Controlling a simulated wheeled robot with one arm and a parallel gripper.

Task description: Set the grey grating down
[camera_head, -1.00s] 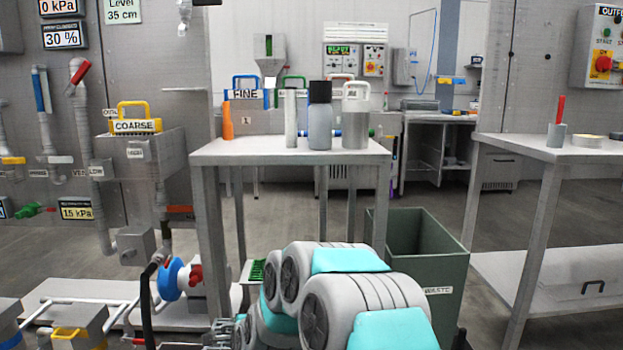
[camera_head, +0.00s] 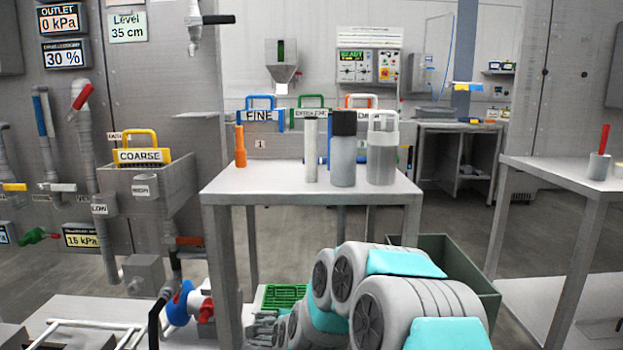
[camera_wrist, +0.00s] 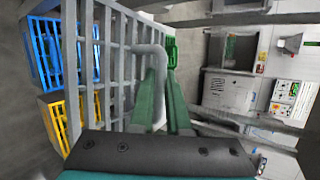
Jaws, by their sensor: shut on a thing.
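The grey grating (camera_wrist: 113,55), a lattice of bars, stands edge-up in the wrist view, left of my gripper (camera_wrist: 165,75). The green fingers are shut on its grey loop handle. In the head view a small part of the grey grating (camera_head: 264,330) shows at the bottom beside my arm, and the arm hides the gripper. I cannot tell whether the grating touches anything below. A green grating (camera_head: 285,296) lies low behind it in the head view.
A steel table (camera_head: 265,178) with bottles stands ahead. A dark green waste bin (camera_head: 455,255) is right of my arm. Pipes and a blue valve (camera_head: 180,303) are at left. Blue (camera_wrist: 45,45) and yellow (camera_wrist: 56,110) slatted things stand left of the grating in the wrist view.

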